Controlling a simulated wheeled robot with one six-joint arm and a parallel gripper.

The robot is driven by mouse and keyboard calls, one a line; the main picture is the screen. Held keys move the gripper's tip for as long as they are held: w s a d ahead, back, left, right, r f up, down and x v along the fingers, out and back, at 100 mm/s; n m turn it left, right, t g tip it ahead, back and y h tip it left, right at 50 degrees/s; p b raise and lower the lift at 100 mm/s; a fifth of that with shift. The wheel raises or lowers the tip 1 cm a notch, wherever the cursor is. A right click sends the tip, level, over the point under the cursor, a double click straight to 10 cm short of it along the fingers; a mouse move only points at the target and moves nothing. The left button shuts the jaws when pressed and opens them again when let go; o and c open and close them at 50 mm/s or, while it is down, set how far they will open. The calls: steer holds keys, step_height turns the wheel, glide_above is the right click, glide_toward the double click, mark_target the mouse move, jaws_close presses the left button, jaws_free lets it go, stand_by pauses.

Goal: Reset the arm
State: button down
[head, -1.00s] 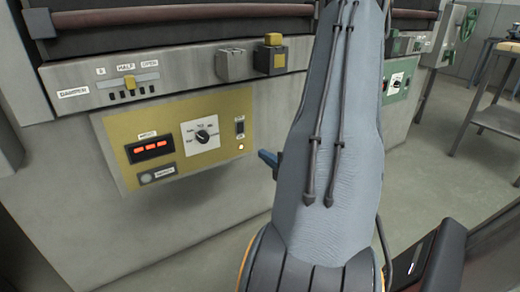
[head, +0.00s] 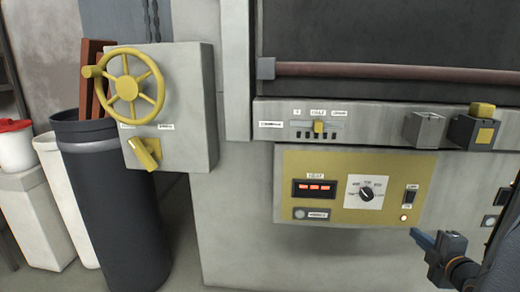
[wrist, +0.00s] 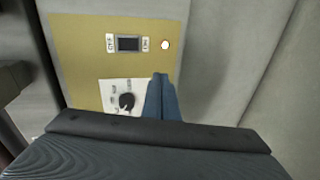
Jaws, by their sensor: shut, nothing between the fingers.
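My gripper (head: 424,239) is at the lower right of the head view, with blue fingers close together and empty. In the wrist view its blue fingers (wrist: 162,98) show together in front of the yellow control panel. The panel (head: 292,170) carries a red lit display (head: 315,187), a round black dial (head: 366,194), a rocker switch (head: 410,195) and a glowing lamp (head: 404,217). The dial (wrist: 127,101), switch (wrist: 129,44) and lamp (wrist: 165,45) also show in the wrist view. The gripper looks apart from the panel in the head view.
A yellow handwheel (head: 136,88) and a yellow lever (head: 146,153) are on a grey box at left. A bar (head: 390,71) crosses the dark door.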

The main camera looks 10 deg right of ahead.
steer(key=w+a+r+m+g+y, duration=0.15)
steer(key=w+a+g, duration=0.25)
steer(key=w+a, duration=0.45)
steer(key=s+a+r+m+g+y, duration=0.1)
steer(key=s+a+r+m+g, duration=0.2)
steer(key=a, duration=0.6)
steer(key=s+a+r+m+g, duration=0.1)
steer(key=s+a+m+g, duration=0.1)
steer(key=s+a, duration=0.55)
steer(key=s+a+r+m+g+y, duration=0.1)
steer(key=s+a+r+m+g, duration=0.15)
steer(key=a, duration=0.75)
steer(key=s+a+r+m+g, duration=0.2)
steer(key=s+a+r+g, duration=0.15)
steer(key=s+a, duration=0.7)
steer(key=d+r+m+p, duration=0.3)
steer(key=d+r+p, duration=0.8)
steer(key=p, duration=0.8)
steer(key=shift+s+d+r+m+p, duration=0.25)
steer(key=shift+s+d+m+p, duration=0.1)
steer(key=shift+s, duration=0.1)
steer(key=shift+d, duration=0.1)
